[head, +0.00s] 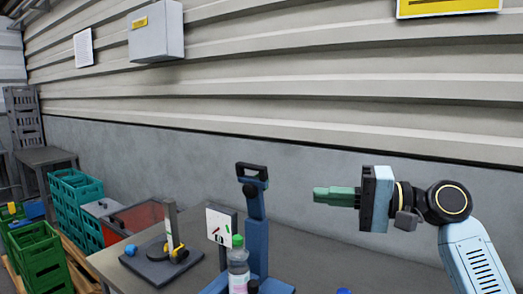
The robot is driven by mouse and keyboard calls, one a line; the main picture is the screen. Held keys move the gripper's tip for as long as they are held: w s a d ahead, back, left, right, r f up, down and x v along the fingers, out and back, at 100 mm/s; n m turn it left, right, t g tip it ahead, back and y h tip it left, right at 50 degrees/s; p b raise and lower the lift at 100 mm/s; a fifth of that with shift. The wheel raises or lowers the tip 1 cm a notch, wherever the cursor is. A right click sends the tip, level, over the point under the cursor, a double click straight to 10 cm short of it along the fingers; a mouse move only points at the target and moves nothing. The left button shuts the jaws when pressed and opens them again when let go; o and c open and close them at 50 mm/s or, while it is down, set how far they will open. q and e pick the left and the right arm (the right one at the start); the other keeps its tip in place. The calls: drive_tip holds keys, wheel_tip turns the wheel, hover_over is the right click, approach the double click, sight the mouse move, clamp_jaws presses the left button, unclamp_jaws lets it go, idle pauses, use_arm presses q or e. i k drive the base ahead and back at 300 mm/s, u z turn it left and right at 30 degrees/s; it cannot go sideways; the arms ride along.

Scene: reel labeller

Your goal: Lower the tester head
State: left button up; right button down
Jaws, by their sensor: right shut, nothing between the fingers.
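The handle is raised at the top of the column. My right gripper (318,195) comes in from the right, with its green fingers shut and empty. It points left toward the column and appears apart from it, to the right of and slightly below the handle. A clear bottle with a green cap (238,268) stands in front of the stand and hides part of its base. My left gripper is not in view.
The grey table (128,268) also holds a dark device with an upright post (170,225) and a white panel with marks (220,226). Green and teal crates (38,255) are stacked at the left. A wall stands behind. The space between gripper and handle looks clear.

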sight(253, 187)
drive_tip(key=i, duration=0.9)
